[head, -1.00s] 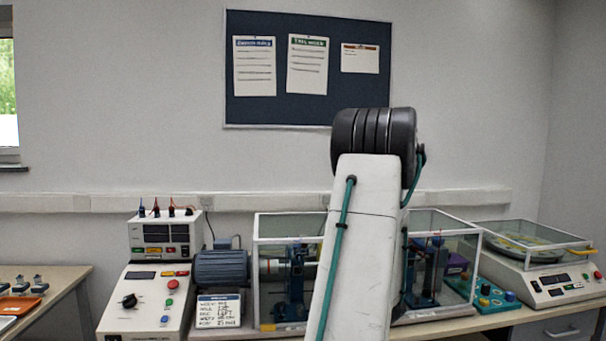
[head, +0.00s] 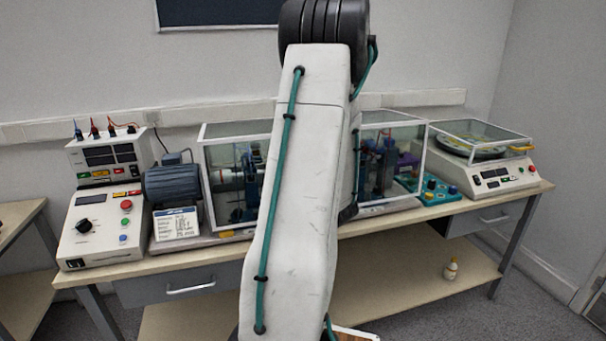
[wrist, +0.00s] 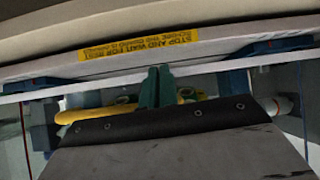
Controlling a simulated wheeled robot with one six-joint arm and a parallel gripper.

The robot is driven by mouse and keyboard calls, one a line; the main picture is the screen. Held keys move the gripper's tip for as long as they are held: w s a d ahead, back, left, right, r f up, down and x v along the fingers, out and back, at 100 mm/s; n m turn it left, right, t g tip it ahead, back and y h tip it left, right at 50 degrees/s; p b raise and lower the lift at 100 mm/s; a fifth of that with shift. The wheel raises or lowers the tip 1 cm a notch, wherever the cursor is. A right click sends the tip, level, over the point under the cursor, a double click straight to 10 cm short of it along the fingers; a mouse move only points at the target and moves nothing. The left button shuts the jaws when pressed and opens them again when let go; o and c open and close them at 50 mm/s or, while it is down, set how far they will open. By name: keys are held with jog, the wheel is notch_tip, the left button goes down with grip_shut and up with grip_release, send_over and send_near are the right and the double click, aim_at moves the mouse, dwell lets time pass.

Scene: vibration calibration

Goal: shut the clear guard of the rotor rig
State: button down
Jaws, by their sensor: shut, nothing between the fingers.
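The rotor rig's clear guard (head: 229,129) is a white-framed box over the shaft and blue supports. Its sides stand upright in the head view, and my arm hides its middle. In the wrist view, a white bar of its frame (wrist: 215,66) runs close along the rig's base edge, which bears an upside-down yellow label (wrist: 140,43). I cannot tell whether they touch. A yellow handle (wrist: 188,94) lies beside the bar. My gripper (wrist: 157,85) is shut and empty, its green fingertips against or just over the handle and bar. The head view hides the gripper behind my arm.
A blue motor (head: 173,184) and a control box (head: 98,228) stand left of the guard. A small bottle (head: 451,269) is below the bench top.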

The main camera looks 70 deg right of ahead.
jog(key=w+a+r, duration=0.2)
jog(key=a+r, duration=0.3)
jog(key=r, duration=0.2)
jog(key=s+a+f, duration=0.4)
jog(key=a+f, duration=0.1)
jog(key=f, duration=0.1)
jog(key=shift+s+a+f+n+t, duration=0.15)
jog(key=shift+s+n+t, duration=0.15)
jog(key=shift+s, duration=0.1)
jog(key=shift+h, duration=0.3)
